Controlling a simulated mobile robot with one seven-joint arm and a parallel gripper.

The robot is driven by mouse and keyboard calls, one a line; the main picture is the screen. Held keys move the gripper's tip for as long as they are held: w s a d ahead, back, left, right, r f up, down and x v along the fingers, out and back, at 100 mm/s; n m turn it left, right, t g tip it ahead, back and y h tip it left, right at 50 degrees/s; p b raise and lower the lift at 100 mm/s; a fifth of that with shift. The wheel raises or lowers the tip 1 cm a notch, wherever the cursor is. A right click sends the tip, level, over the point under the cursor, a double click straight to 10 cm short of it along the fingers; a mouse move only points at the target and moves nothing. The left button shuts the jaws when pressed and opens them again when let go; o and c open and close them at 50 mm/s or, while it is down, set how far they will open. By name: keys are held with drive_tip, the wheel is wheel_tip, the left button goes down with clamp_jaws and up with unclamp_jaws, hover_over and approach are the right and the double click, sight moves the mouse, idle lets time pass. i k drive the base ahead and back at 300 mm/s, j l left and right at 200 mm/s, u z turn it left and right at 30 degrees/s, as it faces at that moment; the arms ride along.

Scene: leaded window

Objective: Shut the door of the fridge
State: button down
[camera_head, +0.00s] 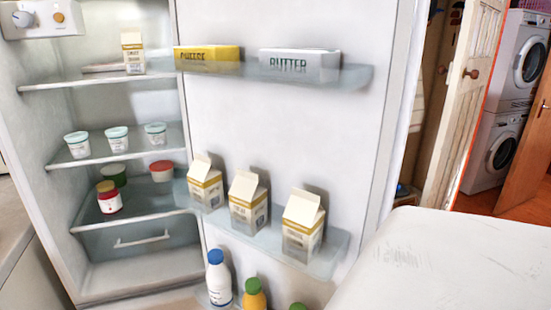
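The fridge (45,130) stands at the left with its shelves showing. Its door (290,130) is wide open, with its inner face toward me and to the right of the compartment. Several cartons (247,202) stand on the middle door shelf, and bottles (219,278) stand low on the door, cut off by the frame. Cups and jars stand on the inner shelves. My gripper is not in view, so its distance from the door is hidden.
A pale scuffed surface fills the lower right; I cannot tell whether it is part of me. A wooden door (472,100) and stacked washing machines (515,60) stand behind at the right. A counter (12,225) edges in at the lower left.

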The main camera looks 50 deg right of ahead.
sight(342, 140)
drive_tip(key=k+l, duration=0.1)
drive_tip(key=l, duration=0.3)
drive_tip(key=k+l+u, duration=0.1)
drive_tip(key=l, duration=0.3)
drive_tip(key=k+l, duration=0.15)
drive_tip(key=l, duration=0.25)
drive_tip(key=k+l, duration=0.15)
drive_tip(key=l, duration=0.25)
drive_tip(key=k+l+u, duration=0.1)
drive_tip(key=l, duration=0.3)
